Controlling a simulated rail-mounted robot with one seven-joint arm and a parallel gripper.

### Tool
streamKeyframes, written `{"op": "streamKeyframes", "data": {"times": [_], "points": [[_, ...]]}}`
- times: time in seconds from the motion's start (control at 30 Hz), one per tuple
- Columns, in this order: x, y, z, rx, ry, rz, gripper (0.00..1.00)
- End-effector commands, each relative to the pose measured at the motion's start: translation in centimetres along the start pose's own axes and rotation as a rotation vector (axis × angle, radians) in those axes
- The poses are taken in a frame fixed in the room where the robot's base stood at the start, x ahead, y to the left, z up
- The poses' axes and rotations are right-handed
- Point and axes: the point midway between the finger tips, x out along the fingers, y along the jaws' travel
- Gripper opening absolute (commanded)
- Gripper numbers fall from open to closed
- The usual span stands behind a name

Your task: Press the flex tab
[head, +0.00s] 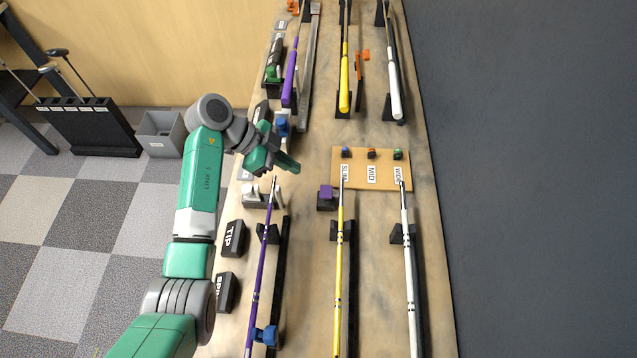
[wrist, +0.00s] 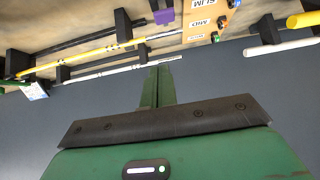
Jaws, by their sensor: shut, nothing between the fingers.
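My gripper (head: 295,168) is shut and empty, held over the left part of the bench; its closed fingers (wrist: 158,85) also show in the wrist view. A black block marked TIP (head: 230,238) and another black block (head: 227,292), whose lettering seems to begin SPI, stand along the bench's left edge, nearer than my gripper. A further dark block (head: 260,112) stands beyond my wrist, partly hidden. I cannot read the word FLEX on any block, so I cannot tell which is the flex tab. None of these blocks shows in the wrist view.
Purple (head: 260,265), yellow (head: 340,260) and white (head: 409,270) shafts lie in black holders. A board (head: 420,175) labelled SLIM, MID and WIDE holds small coloured pieces. A purple block (head: 325,192) stands near it. A blue clamp (head: 266,336) sits on the purple shaft.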

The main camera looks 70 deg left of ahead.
Motion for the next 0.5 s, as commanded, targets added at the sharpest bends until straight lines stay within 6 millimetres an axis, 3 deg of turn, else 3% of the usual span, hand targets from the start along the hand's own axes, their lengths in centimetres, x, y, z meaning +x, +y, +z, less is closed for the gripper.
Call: {"op": "streamKeyframes", "data": {"times": [0.17, 0.5], "points": [[2.2, 0.0, 0.0, -0.001, 0.0, 0.002, 0.0], [9.7, 0.1, 0.0, -0.001, -0.001, 0.003, 0.0]]}}
